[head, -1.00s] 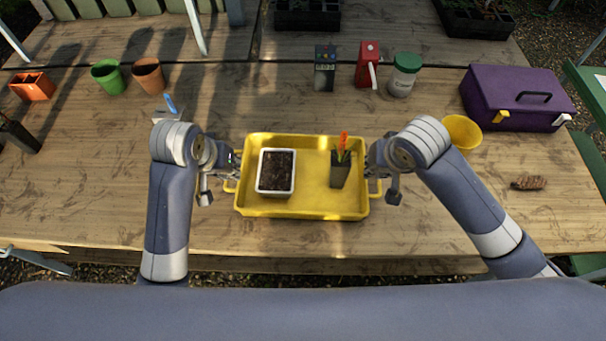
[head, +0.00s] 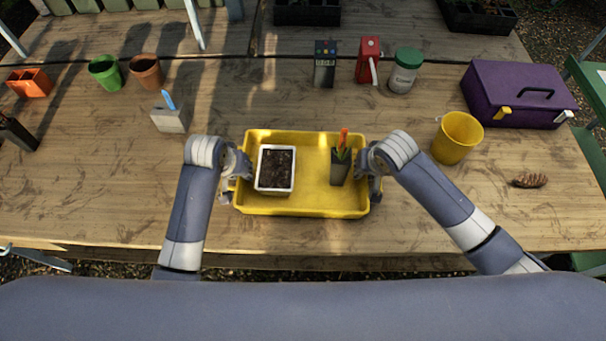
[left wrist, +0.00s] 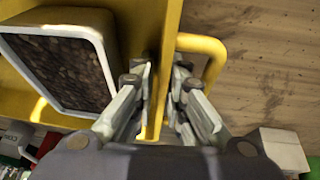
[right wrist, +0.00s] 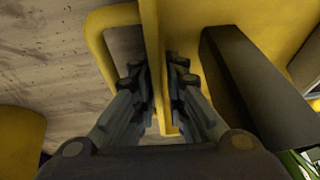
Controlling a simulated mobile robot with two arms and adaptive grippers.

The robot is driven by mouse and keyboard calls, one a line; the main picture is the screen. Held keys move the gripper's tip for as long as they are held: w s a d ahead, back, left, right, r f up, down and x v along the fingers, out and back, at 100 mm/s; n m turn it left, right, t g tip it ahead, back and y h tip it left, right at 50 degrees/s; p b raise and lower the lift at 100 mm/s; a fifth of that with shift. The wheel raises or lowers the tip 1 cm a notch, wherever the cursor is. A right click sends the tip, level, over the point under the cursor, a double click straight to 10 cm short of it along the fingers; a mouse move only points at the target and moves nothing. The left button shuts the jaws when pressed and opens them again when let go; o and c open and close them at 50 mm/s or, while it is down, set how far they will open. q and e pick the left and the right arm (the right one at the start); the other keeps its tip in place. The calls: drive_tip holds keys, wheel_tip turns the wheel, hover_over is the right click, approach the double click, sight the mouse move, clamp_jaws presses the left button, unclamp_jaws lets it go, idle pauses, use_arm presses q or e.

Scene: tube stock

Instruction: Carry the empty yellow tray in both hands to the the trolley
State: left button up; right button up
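The yellow tray (head: 322,196) rests on the table in front of me and is not empty. A white-rimmed pot of dark soil (head: 275,169) stands in its left part. A small dark pot with an orange piece (head: 340,166) stands in its right part. My left gripper (left wrist: 162,75) is closed around the tray's left wall beside the handle loop. My right gripper (right wrist: 160,75) is closed around the right wall beside its handle. In the head view, my left gripper (head: 234,178) and right gripper (head: 374,172) are partly hidden by my arms. The trolley cannot be made out.
A yellow pot (head: 457,138), pine cone (head: 530,181) and purple toolbox (head: 515,97) are to the right. A grey block with a blue tag (head: 169,119) is left of the tray. A green-lidded jar (head: 405,71) and red container (head: 369,60) stand behind. The table's front strip is clear.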

use_arm(q)
clamp_jaws()
use_arm(e)
clamp_jaws()
use_arm(q)
drive_tip(key=shift+r, duration=0.15)
use_arm(e)
drive_tip(key=shift+r, duration=0.15)
